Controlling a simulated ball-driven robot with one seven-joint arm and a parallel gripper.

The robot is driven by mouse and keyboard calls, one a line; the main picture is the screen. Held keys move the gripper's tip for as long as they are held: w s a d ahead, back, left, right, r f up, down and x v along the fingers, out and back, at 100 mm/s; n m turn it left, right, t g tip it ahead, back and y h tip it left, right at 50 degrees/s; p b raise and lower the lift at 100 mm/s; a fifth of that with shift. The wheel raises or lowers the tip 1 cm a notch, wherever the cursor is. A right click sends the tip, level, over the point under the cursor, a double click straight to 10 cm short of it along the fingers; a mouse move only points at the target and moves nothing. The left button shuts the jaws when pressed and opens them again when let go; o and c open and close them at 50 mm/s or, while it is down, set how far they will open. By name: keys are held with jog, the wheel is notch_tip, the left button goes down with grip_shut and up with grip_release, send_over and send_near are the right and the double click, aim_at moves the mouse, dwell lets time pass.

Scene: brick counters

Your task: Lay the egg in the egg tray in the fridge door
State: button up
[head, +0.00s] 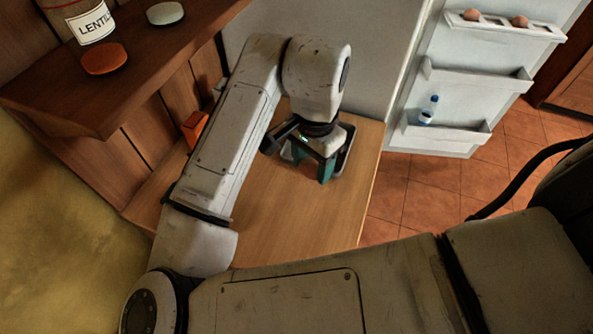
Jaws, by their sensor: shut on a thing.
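My gripper (312,170) is low over the wooden counter, fingers pointing down. It is shut on the egg (308,168), which shows only as a small brownish patch between the teal-padded fingers. Most of the egg is hidden, and I cannot tell if it touches the counter. The fridge door (455,50) stands open at the upper right, apart from my gripper. The white egg tray (488,28) is at the top of the door. Two brown eggs sit in it, one at the left (471,15) and one further right (519,22), with cups beside them.
The wooden counter (290,215) ends at a right edge before the tiled floor (420,190). Lower door shelves (475,80) hold a small blue-capped bottle (428,110). A wooden shelf (150,70) with a lentil jar (92,25) overhangs the left. An orange object (195,128) lies behind my arm.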

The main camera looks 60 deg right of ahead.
aim_at(298, 185)
jog(key=w+f, duration=0.3)
jog(key=f, duration=0.1)
jog(key=shift+d, duration=0.25)
jog(key=shift+w+f, duration=0.15)
jog(key=shift+f, duration=0.75)
jog(key=shift+w+f, duration=0.1)
jog(key=shift+f, duration=0.75)
jog(key=shift+f, duration=0.1)
jog(key=shift+f, duration=0.1)
jog(key=o, duration=0.8)
jog(key=shift+c, duration=0.2)
